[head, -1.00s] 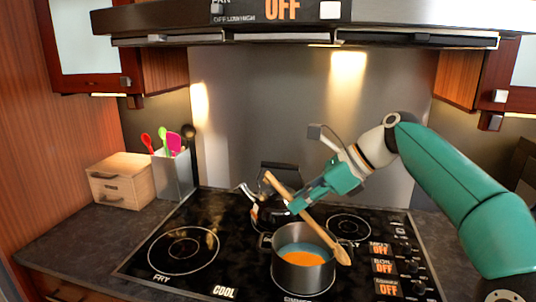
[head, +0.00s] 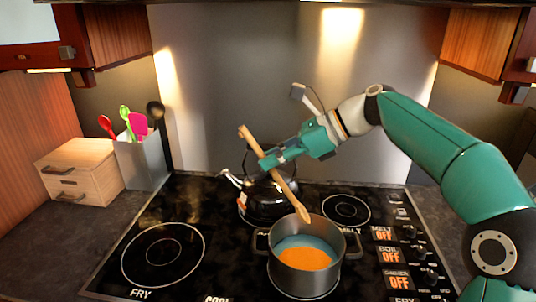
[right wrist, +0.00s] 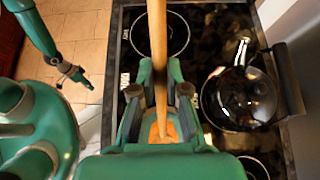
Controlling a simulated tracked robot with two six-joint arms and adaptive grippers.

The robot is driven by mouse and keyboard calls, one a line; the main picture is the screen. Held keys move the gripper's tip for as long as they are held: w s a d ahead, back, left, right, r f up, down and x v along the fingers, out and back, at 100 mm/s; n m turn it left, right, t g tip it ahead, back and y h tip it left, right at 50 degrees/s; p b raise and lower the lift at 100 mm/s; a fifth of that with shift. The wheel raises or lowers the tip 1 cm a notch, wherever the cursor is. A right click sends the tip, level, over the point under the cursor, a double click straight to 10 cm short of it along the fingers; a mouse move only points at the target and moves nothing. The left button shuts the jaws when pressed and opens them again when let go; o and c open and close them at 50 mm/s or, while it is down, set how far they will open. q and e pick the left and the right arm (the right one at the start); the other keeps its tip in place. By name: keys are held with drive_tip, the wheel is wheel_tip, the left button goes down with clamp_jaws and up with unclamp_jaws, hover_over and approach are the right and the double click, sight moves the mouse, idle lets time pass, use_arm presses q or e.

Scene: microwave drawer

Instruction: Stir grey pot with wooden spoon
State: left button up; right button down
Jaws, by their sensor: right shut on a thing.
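The grey pot (head: 304,287) stands on a front burner, with orange and blue-grey contents inside. My right gripper (head: 271,160) is shut on the handle of the wooden spoon (head: 286,191), up and behind the pot. The spoon is tilted, its handle end at upper left. Its bowl end overlaps the pot's far rim in the head view; I cannot tell whether it touches. The spoon's handle also shows in the right wrist view (right wrist: 157,40), between the fingers. My left gripper (right wrist: 75,74) is small at upper left there, away from the pot; its opening is unclear.
A black kettle (head: 272,200) stands close behind the pot, below my right gripper. A utensil holder (head: 143,163) and a small wooden drawer box (head: 80,172) stand at left. The front-left burner (head: 162,255) is clear. Control knobs line the right side.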

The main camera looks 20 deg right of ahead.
drive_tip(key=shift+w+a+f+b, duration=0.2)
drive_tip(key=shift+a+f+b, duration=0.25)
drive_tip(key=shift+a, duration=0.25)
drive_tip(key=shift+b+x, duration=1.7)
drive_tip(key=shift+x, duration=1.3)
drive_tip(key=s+d+f+b, duration=0.3)
drive_tip(key=d+f+b, duration=0.2)
drive_tip(key=f, duration=0.5)
drive_tip(key=shift+s+d+b, duration=0.15)
drive_tip(key=shift+s+b, duration=0.1)
drive_tip(key=shift+b, duration=0.65)
